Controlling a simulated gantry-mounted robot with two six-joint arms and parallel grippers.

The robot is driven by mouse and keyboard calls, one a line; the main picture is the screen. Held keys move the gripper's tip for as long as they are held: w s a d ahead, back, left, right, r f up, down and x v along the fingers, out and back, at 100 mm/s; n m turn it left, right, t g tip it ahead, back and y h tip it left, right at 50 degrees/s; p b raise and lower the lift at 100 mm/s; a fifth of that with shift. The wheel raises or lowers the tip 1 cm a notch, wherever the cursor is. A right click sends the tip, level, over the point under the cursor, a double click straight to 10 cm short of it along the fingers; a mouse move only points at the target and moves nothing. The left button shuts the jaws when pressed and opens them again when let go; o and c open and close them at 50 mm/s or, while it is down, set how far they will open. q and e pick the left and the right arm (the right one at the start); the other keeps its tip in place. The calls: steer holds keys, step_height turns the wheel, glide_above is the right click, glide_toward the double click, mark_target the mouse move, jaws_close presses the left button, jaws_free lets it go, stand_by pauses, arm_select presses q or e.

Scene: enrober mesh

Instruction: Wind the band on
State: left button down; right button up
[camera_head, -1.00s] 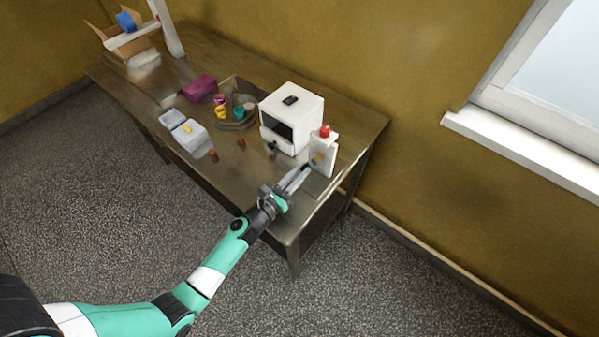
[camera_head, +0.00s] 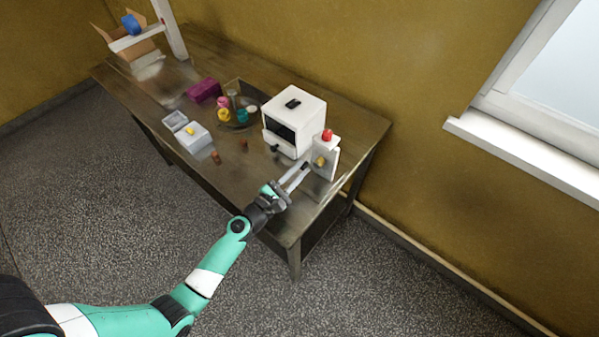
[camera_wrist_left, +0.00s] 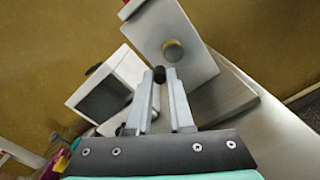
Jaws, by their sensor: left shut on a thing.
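My left gripper (camera_head: 303,170) is at the near right part of the table, in front of a white upright panel (camera_head: 325,166). The panel carries a red button on top and a brass-coloured knob (camera_head: 320,161). In the left wrist view the two fingers (camera_wrist_left: 159,82) are shut on a small black knob (camera_wrist_left: 159,74). What the black knob is fixed to is hidden. The brass knob (camera_wrist_left: 173,50) is beyond the fingertips, apart from them. A white box-shaped machine (camera_head: 296,113) with a dark front opening stands left of the panel. I cannot make out a band. My right gripper is out of view.
A brown tray (camera_head: 262,97) with coloured cups, a purple block (camera_head: 204,90), an open pale box (camera_head: 194,137) and small brown pieces lie left of the machine. A cardboard box (camera_head: 142,48) and white post (camera_head: 170,30) stand far left. The table's near edge is mostly clear.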

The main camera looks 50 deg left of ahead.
mark_target(313, 159)
arm_select(q)
steer(key=m, duration=0.2)
steer(key=r+m, duration=0.1)
steer(key=m, duration=0.1)
steer(key=shift+r+m, duration=0.1)
steer(key=shift+m, duration=0.2)
steer(key=m, duration=0.2)
steer(key=r+m, duration=0.1)
steer(key=shift+d+m, duration=0.15)
steer(key=shift+m, duration=0.25)
steer(key=m, duration=0.4)
steer(key=shift+w+d+r+p, duration=0.1)
steer(key=shift+d+r+p, duration=0.2)
steer(key=shift+d+r, duration=0.05)
steer(key=shift+w+d+r+m, duration=0.1)
steer(key=shift+d+m, duration=0.05)
steer(key=shift+m, duration=0.7)
steer(key=shift+d+r+m, duration=0.1)
steer(key=shift+d+m, duration=0.05)
steer(key=shift+m, duration=0.7)
steer(key=c, duration=0.8)
jaws_free()
